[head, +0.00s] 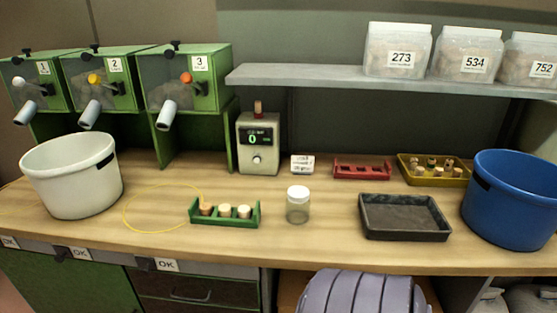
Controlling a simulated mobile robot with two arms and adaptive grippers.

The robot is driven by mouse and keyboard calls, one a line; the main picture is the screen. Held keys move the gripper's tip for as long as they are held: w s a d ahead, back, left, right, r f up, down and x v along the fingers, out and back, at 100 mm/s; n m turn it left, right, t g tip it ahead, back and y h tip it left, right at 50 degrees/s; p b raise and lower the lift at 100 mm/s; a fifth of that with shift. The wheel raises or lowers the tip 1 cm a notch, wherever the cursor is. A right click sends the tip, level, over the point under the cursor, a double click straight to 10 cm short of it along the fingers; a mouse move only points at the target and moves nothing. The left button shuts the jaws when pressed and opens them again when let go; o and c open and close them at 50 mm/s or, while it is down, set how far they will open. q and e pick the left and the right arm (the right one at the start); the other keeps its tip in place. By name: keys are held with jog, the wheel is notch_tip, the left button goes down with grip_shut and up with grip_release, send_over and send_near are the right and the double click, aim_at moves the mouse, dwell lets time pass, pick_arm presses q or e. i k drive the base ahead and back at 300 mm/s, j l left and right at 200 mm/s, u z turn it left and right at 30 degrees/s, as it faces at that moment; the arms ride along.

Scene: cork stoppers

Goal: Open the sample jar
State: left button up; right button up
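The sample jar (298,210) is a small clear jar with a white lid (298,192). It stands upright near the middle of the wooden bench (330,245), with the lid on top. Its glass looks empty or nearly so, but it is too small to be sure. Neither of my grippers shows in the head view, so nothing is seen touching the jar.
A green rack (225,216) with three stoppers is left of the jar. A dark tray (404,217) is to its right. A grey device (258,145) reading 0 stands behind. A white bucket (75,178) and blue bucket (513,205) flank the bench. Bench around the jar is clear.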

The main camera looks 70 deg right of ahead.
aim_at(297, 214)
jog(key=z, duration=1.7)
